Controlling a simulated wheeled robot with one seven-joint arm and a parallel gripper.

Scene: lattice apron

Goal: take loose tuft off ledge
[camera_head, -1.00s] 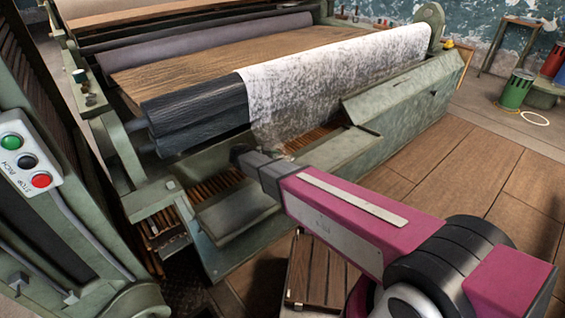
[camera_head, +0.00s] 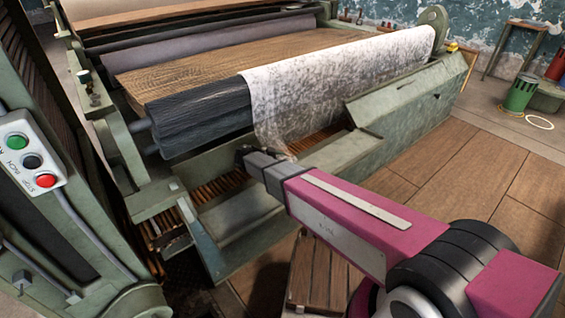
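My gripper (camera_head: 243,153) is at the end of my magenta arm, just below the dark roller and left of the hanging edge of the fibre web. The fingers are dark and small here, and I cannot tell whether they are open or shut. A pale wisp (camera_head: 288,155) shows at the lower corner of the web, beside my gripper; I cannot tell if it is the loose tuft or part of the web. The green ledge (camera_head: 240,212) lies below and left of my gripper, partly hidden by my arm.
The grey-white fibre web (camera_head: 330,85) hangs over the machine's front. The dark roller (camera_head: 195,112) is close above my gripper. A control box (camera_head: 30,160) with green, black and red buttons is at left. A slatted wooden crate (camera_head: 318,275) stands below my arm.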

